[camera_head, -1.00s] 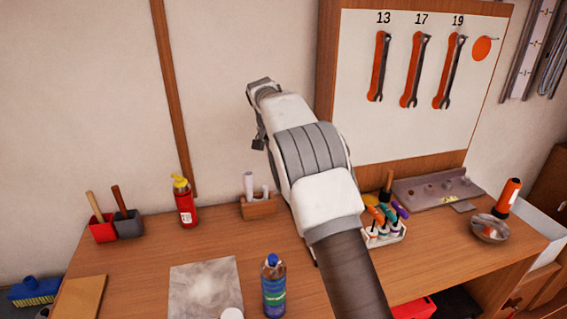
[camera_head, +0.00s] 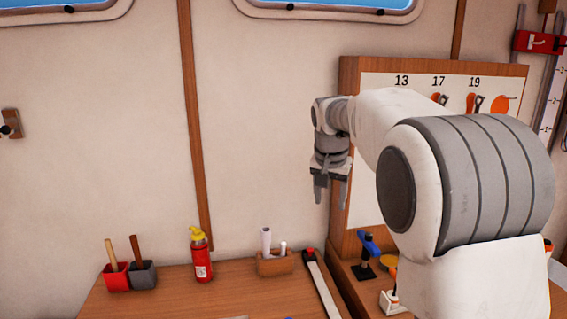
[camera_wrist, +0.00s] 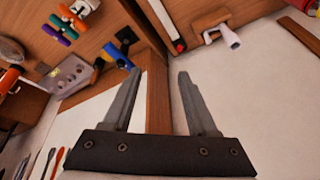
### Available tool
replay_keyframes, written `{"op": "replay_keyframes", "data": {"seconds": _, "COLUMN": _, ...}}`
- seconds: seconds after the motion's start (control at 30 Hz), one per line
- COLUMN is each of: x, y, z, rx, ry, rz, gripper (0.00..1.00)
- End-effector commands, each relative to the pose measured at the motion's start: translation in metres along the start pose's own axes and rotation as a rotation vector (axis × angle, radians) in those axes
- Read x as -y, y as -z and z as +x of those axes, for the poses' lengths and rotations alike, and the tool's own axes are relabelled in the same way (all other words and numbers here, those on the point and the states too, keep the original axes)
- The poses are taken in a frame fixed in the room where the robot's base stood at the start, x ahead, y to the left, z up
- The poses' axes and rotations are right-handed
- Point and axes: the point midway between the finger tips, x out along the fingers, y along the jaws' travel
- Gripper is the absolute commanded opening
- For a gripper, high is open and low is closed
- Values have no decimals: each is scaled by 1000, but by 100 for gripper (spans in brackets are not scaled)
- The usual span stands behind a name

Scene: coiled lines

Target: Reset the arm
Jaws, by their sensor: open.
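My gripper (camera_head: 331,189) hangs from my raised arm in the head view, fingers pointing down, in front of the left edge of the tool board (camera_head: 349,75). It is high above the workbench (camera_head: 235,287). In the wrist view my gripper (camera_wrist: 152,92) shows two grey fingers spread apart with nothing between them. The fingers touch nothing that I can see. My arm hides much of the board and the right part of the bench.
Two mallets in red and grey holders (camera_head: 130,275), a red bottle with a yellow top (camera_head: 201,257) and a wooden holder with white rolls (camera_head: 274,264) stand on the bench. A long bar (camera_head: 321,285) lies beside them.

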Motion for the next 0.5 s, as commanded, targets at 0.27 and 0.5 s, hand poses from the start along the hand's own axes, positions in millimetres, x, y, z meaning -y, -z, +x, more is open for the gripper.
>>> {"op": "replay_keyframes", "data": {"seconds": 0.27, "x": -50, "y": -53, "z": -56, "rx": -9, "ry": 58, "rz": -85, "gripper": 58}}
{"op": "replay_keyframes", "data": {"seconds": 0.5, "x": -88, "y": -110, "z": -87, "rx": -27, "ry": 95, "rz": -169, "gripper": 58}}
